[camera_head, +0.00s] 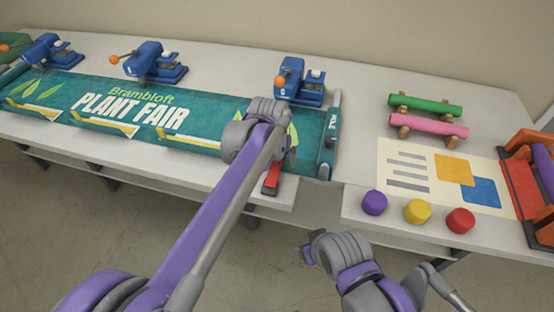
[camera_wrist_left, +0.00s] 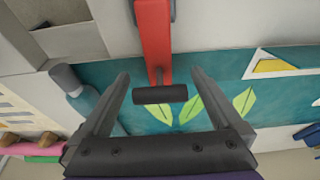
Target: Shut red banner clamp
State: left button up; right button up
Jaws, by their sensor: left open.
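The red banner clamp (camera_head: 272,178) is at the table's front edge, by the right end of the green banner (camera_head: 200,114). My left arm hides part of it in the head view. In the left wrist view its red bar (camera_wrist_left: 154,35) comes down from the top and ends in a dark cross handle (camera_wrist_left: 160,95). My left gripper (camera_wrist_left: 160,73) is open, with its fingers on either side of this handle and visible gaps to it. Its fingers are hidden in the head view. My right gripper (camera_head: 308,252) is low, in front of the table; its jaws are unclear.
Blue clamps (camera_head: 300,88) with orange knobs stand along the banner's back edge. A pole (camera_head: 331,130) lies at the banner's right end. Further right are green and pink rolls (camera_head: 427,123), a printed sheet (camera_head: 400,180), purple, yellow and red knobs (camera_head: 417,211) and an orange rack (camera_head: 525,185).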

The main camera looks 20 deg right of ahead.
aim_at(274, 171)
pick_arm(q)
jog(key=v, duration=0.9)
jog(key=shift+p, duration=0.4)
jog(key=shift+s+a, duration=0.1)
jog(key=s+a+r+n+p, duration=0.1)
jog(key=s+a+n+p, duration=0.1)
jog(key=a, duration=1)
jog(key=s+a+f+n+t+y+p, duration=0.1)
jog(key=s+a+f+n+p, duration=0.1)
jog(key=s+a, duration=0.7)
jog(key=s+a+f+n+t+p, duration=0.1)
jog(key=s+a+f, duration=0.3)
jog(key=s+a, duration=0.5)
jog(key=a+n+p, duration=0.1)
jog(key=a, duration=0.3)
jog(key=shift+s+f+n+t+y+p, duration=0.3)
jog(key=shift+s+n+t+y+p, duration=0.05)
jog(key=shift+n+t+y, duration=0.05)
